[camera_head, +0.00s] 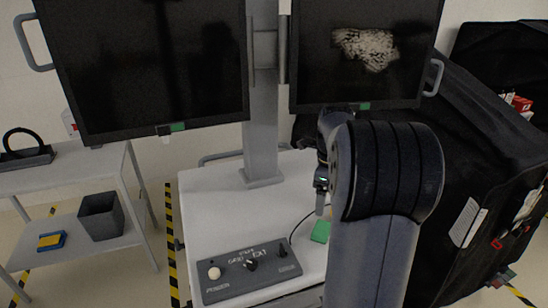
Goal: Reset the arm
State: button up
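My arm rises in the right half of the head view, with a large dark joint and a grey link close to the camera. My gripper (320,205) shows only in part behind that joint, pointing down over the white cart top (215,195). A small green light glows on its wrist. A green square piece (320,231) lies on the cart top just below the gripper. I cannot tell whether the fingers are open or shut, or whether they touch it.
A control box (249,270) with knobs stands at the cart's front. Two monitors (150,75) (362,60) hang on a grey column (261,120). A shelf (75,168) with a dark bin (101,216) is left. Black covered carts (475,140) crowd the right.

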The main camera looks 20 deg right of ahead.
aim_at(321, 227)
notch_tip(321, 227, down, 12)
jog(key=shift+r+p, duration=0.1)
jog(key=shift+p, duration=0.35)
notch_tip(321, 227, up, 3)
jog(key=shift+f, duration=0.2)
jog(key=shift+r+b, duration=0.3)
jog(key=shift+r, duration=0.3)
jog(key=shift+f, duration=0.15)
